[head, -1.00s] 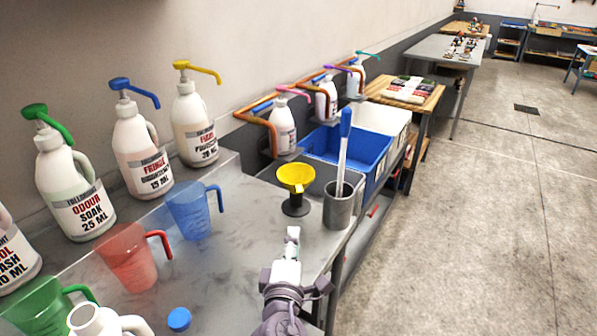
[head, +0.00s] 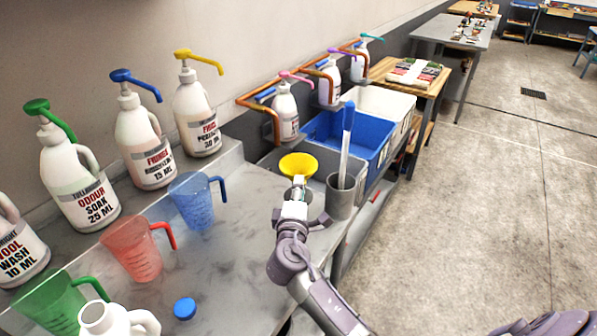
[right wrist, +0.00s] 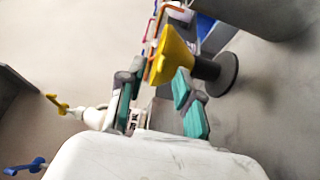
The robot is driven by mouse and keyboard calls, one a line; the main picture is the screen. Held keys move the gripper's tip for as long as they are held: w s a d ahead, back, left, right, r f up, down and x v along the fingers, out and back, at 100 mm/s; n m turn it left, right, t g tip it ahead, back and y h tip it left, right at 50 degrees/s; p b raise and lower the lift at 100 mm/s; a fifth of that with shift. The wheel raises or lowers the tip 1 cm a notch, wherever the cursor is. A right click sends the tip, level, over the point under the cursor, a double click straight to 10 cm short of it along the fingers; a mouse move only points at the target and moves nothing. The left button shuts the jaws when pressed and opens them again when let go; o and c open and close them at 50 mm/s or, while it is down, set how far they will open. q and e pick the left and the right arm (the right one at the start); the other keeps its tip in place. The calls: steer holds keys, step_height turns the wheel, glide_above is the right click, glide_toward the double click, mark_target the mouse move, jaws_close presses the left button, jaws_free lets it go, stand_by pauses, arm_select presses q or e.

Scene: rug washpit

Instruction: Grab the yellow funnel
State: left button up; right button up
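The yellow funnel (head: 298,163) stands near the far end of the grey bench, beside a grey cup. Its black stand is mostly hidden behind my gripper in the head view, but the stand's round base (right wrist: 228,75) shows in the right wrist view. My right gripper (head: 299,186) is at the near side of the funnel. In the right wrist view the right gripper (right wrist: 158,76) is open, with the funnel (right wrist: 174,54) at its fingertips, between or just beyond them. I cannot tell whether they touch. My left gripper is not in view.
The grey cup (head: 340,199) with a blue-handled brush (head: 347,130) stands close to the right. Blue (head: 192,205) and red (head: 132,252) jugs are nearer on the left. Pump bottles (head: 196,115) line the wall side. A blue bin (head: 372,147) is behind.

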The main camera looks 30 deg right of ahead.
steer(key=x, duration=0.3)
steer(key=shift+f, duration=0.1)
steer(key=shift+s, duration=0.15)
jaws_close()
